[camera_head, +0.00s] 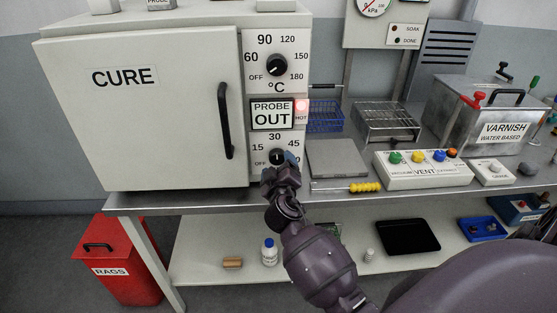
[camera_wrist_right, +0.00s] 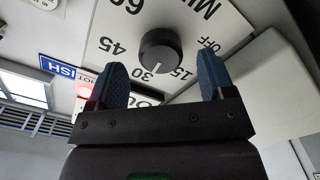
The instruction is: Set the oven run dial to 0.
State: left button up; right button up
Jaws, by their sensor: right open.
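The oven run dial (camera_head: 277,155) is the lower black knob on the oven's right panel, on a white plate marked OFF, 15, 30 and 45. In the right wrist view the knob (camera_wrist_right: 160,50) appears upside down, its white pointer line at about 30; 60 and MIN also show. I see no 0 mark; the scale's low end reads OFF. My right gripper (camera_head: 281,169) is at the dial's lower front. In the wrist view its open blue fingers (camera_wrist_right: 163,75) lie to either side of the knob, apart from it, with nothing between them. My left gripper is out of view.
Above are the temperature dial (camera_head: 277,66), a PROBE OUT sign (camera_head: 272,114) and a lit red lamp (camera_head: 302,105). The oven door handle (camera_head: 225,121) juts out left of the panel. A grey plate (camera_head: 336,160) and yellow-handled screwdriver (camera_head: 362,187) lie to the right.

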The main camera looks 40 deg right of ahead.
jog(key=shift+x, duration=1.05)
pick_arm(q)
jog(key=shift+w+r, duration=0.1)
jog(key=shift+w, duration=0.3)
pick_arm(e)
jog(key=shift+w+d, duration=0.2)
jog(key=shift+w, duration=0.15)
jog(key=c, duration=0.9)
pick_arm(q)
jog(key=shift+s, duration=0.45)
